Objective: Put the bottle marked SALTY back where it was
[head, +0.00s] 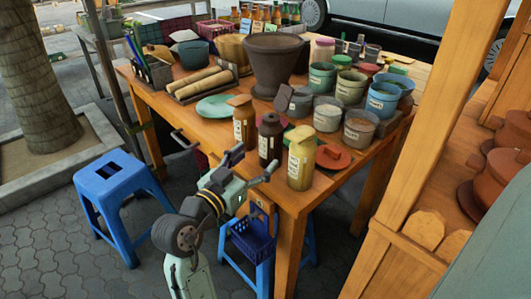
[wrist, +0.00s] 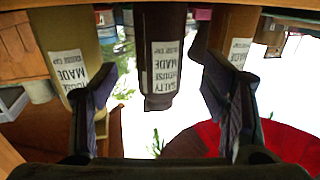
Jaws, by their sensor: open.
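The SALTY bottle is dark brown with a white label and stands upright on the wooden table (head: 215,103) near its front corner, in the head view (head: 270,140). In the wrist view, which is upside down, this bottle (wrist: 163,55) is in the middle and its label reads SALTY HOUSE. My gripper (head: 256,160) is open and empty in front of it. Its two fingers (wrist: 155,85) appear either side of the bottle in the wrist view, with no contact visible.
An orange-brown bottle (head: 244,124) and a yellow bottle (head: 301,160) flank the dark one closely. A wooden post (head: 425,130) rises at right.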

